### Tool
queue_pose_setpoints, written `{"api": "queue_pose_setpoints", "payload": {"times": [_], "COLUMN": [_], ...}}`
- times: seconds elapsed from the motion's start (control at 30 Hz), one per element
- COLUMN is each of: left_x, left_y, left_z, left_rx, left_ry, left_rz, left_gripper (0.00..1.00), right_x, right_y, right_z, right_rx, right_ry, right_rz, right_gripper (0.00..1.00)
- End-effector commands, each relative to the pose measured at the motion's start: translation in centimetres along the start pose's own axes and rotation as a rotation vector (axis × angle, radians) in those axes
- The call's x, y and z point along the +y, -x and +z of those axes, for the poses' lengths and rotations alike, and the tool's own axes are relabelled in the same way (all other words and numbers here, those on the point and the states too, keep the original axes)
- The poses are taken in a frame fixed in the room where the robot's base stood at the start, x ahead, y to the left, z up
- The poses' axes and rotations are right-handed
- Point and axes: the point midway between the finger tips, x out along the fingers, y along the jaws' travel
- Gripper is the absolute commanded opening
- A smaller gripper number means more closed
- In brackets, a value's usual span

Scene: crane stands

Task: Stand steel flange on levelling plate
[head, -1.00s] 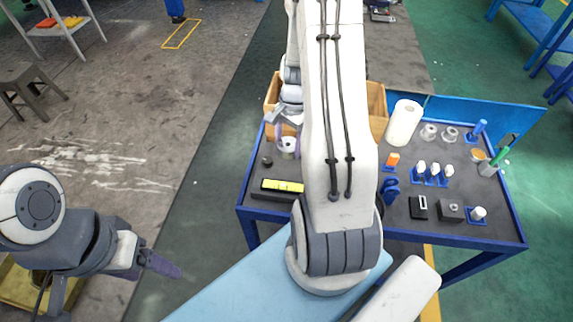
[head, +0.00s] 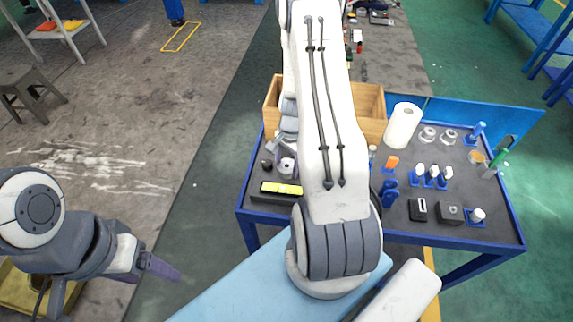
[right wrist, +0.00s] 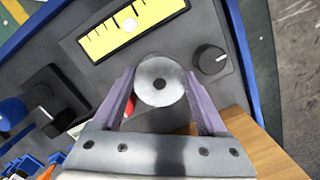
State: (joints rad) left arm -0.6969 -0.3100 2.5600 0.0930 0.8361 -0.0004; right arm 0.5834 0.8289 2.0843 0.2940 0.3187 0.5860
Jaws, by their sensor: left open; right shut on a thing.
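The steel flange (head: 286,167) is a round grey piece with a centre hole. It also shows in the right wrist view (right wrist: 159,80). My right gripper (right wrist: 160,84) is shut on it, one purple finger at each side. The levelling plate (head: 262,199) is dark, with a yellow level vial, at the table's left front. My left gripper (head: 160,268) is open and empty, away from the table.
A wooden box (head: 368,102) stands behind my right arm. A white roll (head: 403,126), two more grey ring pieces (head: 429,134) and several small parts in blue holders stand on the right of the blue-edged table (head: 512,245). My right arm hides the table's middle.

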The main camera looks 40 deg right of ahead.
Motion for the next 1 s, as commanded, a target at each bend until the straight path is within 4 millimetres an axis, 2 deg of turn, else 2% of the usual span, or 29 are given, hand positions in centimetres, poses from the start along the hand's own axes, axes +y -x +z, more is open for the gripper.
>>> {"api": "queue_pose_setpoints", "payload": {"times": [0.03, 0.07, 0.1, 0.33, 0.47, 0.57, 0.9, 1.0], "left_x": [0.0, 0.0, 0.0, 0.0, 0.0, 0.0, 0.0, 0.0], "left_y": [-0.2, -0.1, -0.1, -0.1, 0.1, 0.2, 0.2, 0.1], "left_z": [0.0, 0.0, 0.0, 0.0, 0.0, 0.0, 0.0, 0.0], "left_rx": [0.0, 0.0, 0.0, 0.0, 0.0, 0.0, 0.0, 0.0], "left_ry": [0.0, 0.0, 0.0, 0.0, 0.0, 0.0, 0.0, 0.0], "left_rz": [0.0, 0.0, 0.0, 0.0, 0.0, 0.0, 0.0, 0.0], "left_gripper": [0.72, 0.72, 0.72, 0.72, 0.72, 0.72, 0.72, 0.72], "right_x": [0.0, 0.0, 0.0, 0.0, 0.0, -0.1, 0.0, -0.1], "right_y": [-0.2, -0.2, -0.2, -0.1, 0.6, 2.1, 9.2, 10.7], "right_z": [-0.1, 0.0, 0.0, 0.0, 0.0, -0.1, -0.1, -0.1], "right_rx": [0.0, 0.0, 0.0, 0.0, 0.001, 0.002, 0.003, 0.003], "right_ry": [0.0, 0.0, 0.0, -0.001, 0.0, -0.001, -0.002, 0.0], "right_rz": [-0.001, 0.0, 0.0, 0.0, -0.001, -0.004, -0.004, -0.003], "right_gripper": [0.0, 0.83, 0.98, 1.0, 1.0, 1.0, 1.0, 1.0]}}
